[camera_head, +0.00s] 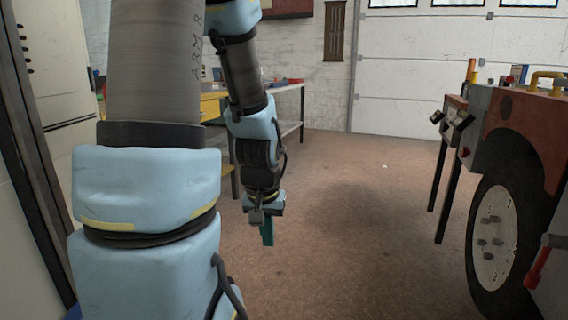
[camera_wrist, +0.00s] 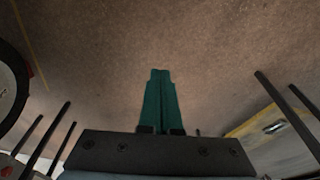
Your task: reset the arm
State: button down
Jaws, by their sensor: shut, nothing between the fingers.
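My arm, in pale blue and grey, fills the left and middle of the head view and hangs down over the floor. My gripper (camera_head: 267,240) is at its lower end, pointing down, with teal fingers. In the wrist view the teal fingers of my gripper (camera_wrist: 160,75) lie side by side, shut and empty. Bare brown floor (camera_wrist: 230,50) lies beyond the fingertips. The gripper touches nothing that I can see.
A vehicle with a large wheel (camera_head: 495,240) and a bench with tools (camera_head: 465,110) stand at the right. A workbench (camera_head: 290,90) with yellow drawers (camera_head: 211,105) stands behind my arm. A white garage door (camera_head: 430,70) closes the back. The middle floor (camera_head: 345,210) is clear.

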jog(key=w+a+p+v, duration=0.1)
jog(key=p+v, duration=1.2)
jog(key=v, duration=0.1)
jog(key=w+a+p+v, duration=0.1)
jog(key=p+v, duration=1.2)
jog(key=v, duration=0.2)
jog(key=shift+w+r+n+g, duration=0.3)
jog(key=shift+r+g, duration=0.1)
